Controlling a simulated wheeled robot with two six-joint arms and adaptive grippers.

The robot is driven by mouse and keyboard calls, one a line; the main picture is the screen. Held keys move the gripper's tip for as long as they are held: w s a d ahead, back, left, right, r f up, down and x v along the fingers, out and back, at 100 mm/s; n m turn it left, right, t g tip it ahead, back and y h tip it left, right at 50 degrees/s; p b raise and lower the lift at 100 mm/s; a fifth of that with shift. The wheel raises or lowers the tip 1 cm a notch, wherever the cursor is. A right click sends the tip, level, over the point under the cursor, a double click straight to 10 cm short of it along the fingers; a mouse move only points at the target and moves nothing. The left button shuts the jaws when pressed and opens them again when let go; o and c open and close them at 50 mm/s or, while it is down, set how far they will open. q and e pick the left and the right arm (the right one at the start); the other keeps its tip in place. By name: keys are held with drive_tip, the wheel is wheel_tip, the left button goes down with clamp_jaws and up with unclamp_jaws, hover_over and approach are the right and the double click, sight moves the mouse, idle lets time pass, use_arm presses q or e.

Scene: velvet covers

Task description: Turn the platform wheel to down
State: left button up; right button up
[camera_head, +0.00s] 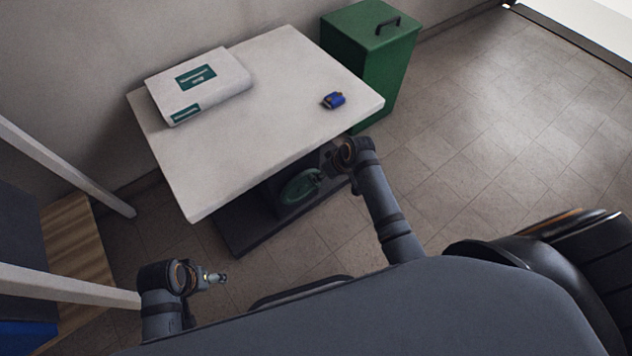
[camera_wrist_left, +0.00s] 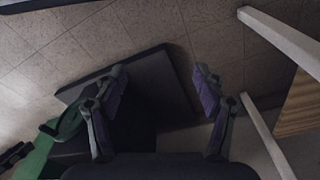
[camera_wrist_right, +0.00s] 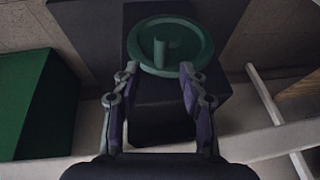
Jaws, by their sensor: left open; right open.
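The platform is a white-topped table (camera_head: 270,130) on a dark base (camera_head: 240,235). Its green wheel (camera_head: 300,188) sits under the tabletop on the dark column. In the right wrist view the round wheel (camera_wrist_right: 193,62) faces my gripper and has a short green handle (camera_wrist_right: 160,52) sticking out. My right gripper (camera_wrist_right: 157,78) is open, its fingertips at the wheel's lower rim in that view; whether they touch it I cannot tell. My left gripper (camera_head: 217,278) is open and empty, away from the wheel. The left wrist view shows its fingers (camera_wrist_left: 160,80) spread over the floor and dark base.
A white box with green labels (camera_head: 205,88) and a small blue object (camera_head: 333,100) lie on the tabletop. A green lidded bin (camera_head: 375,60) stands beside the table. Pale posts (camera_head: 70,168) stand at the left. The floor at the right is clear.

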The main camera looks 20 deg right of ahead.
drive_tip(key=b+x, duration=0.2)
drive_tip(key=x, duration=0.3)
drive_tip(key=shift+w+a+f, duration=0.1)
drive_tip(key=shift+w+f, duration=0.1)
drive_tip(key=shift+f, duration=0.35)
use_arm(q)
drive_tip(key=shift+w+d+f+t+h, duration=0.15)
drive_tip(key=shift+d+f+t, duration=0.2)
drive_tip(key=shift+f, duration=0.15)
drive_tip(key=shift+w+d+f+t+h, duration=0.1)
drive_tip(key=shift+d+f+t+h, duration=0.05)
drive_tip(key=shift+d+f+t, duration=0.25)
use_arm(e)
clamp_jaws()
use_arm(q)
drive_tip(key=shift+a, duration=0.1)
